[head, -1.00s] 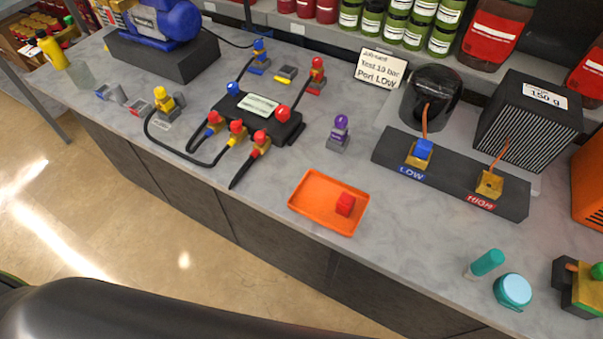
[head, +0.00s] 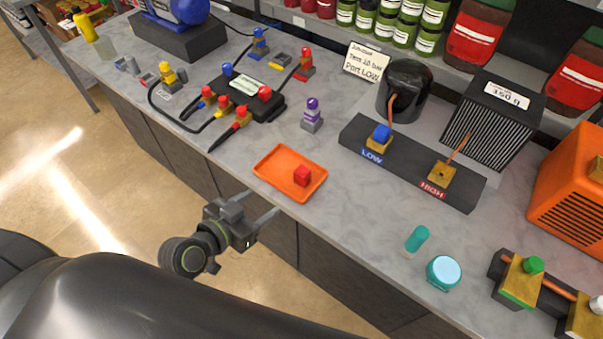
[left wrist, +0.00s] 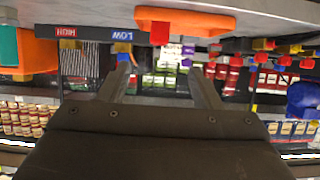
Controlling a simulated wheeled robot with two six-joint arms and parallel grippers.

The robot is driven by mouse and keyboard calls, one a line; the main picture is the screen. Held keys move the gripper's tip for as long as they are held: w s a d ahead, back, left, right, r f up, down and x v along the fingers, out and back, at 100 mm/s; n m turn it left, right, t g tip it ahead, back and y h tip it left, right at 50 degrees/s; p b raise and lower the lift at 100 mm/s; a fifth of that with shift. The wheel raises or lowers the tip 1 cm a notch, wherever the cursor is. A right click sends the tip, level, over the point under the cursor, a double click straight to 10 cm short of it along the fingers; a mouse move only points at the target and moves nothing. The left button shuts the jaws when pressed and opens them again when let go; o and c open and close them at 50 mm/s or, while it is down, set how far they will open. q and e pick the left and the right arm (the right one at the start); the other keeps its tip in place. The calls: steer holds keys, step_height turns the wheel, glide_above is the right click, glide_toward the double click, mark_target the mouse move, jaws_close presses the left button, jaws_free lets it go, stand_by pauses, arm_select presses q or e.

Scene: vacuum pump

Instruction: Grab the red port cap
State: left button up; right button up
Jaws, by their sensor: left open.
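The red port cap (head: 302,175) is a small red block in the orange tray (head: 268,178), near the tray's right end. It also shows in the left wrist view (left wrist: 159,33), where the scene appears upside down. My left gripper (head: 263,204) is open and empty, in front of the bench's front edge and just short of the tray. Its two fingers point toward the bench and are apart from the cap. In the left wrist view, the cap lies between the lines of the two fingers (left wrist: 161,66). My right gripper is not in view.
Behind the tray stands a dark block with the blue-capped LOW port (head: 380,138) and the uncapped HIGH port (head: 441,172). A purple-topped fitting (head: 312,115) and a gauge box with hoses (head: 240,95) stand behind and left. Teal containers (head: 443,273) stand to the right.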

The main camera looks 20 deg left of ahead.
mark_target(298, 176)
arm_select(q)
steer(key=p+x, duration=0.1)
steer(key=x, duration=0.2)
steer(key=p+x, duration=0.1)
steer(key=x, duration=0.3)
steer(key=p+x, duration=0.1)
steer(key=x, duration=0.3)
steer(key=shift+w+d+r, duration=0.15)
steer(key=shift+d+r, duration=0.05)
steer(key=shift+r, duration=0.15)
steer(key=shift+w+d+f, duration=0.1)
steer(key=shift+w+f, duration=0.15)
steer(key=shift+w, duration=0.1)
steer(key=shift+w+d+p, duration=0.1)
steer(key=shift+w+p, duration=0.2)
steer(key=shift+w, duration=0.1)
steer(key=p+x, duration=0.1)
steer(key=x, duration=0.2)
steer(key=shift+w+f, duration=0.1)
steer(key=shift+w, duration=0.25)
steer(key=shift+w+d+f, duration=0.15)
steer(key=shift+w, duration=0.15)
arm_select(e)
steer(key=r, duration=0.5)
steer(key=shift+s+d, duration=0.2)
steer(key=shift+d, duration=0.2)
arm_select(q)
steer(key=shift+c, duration=0.2)
steer(key=c, duration=1)
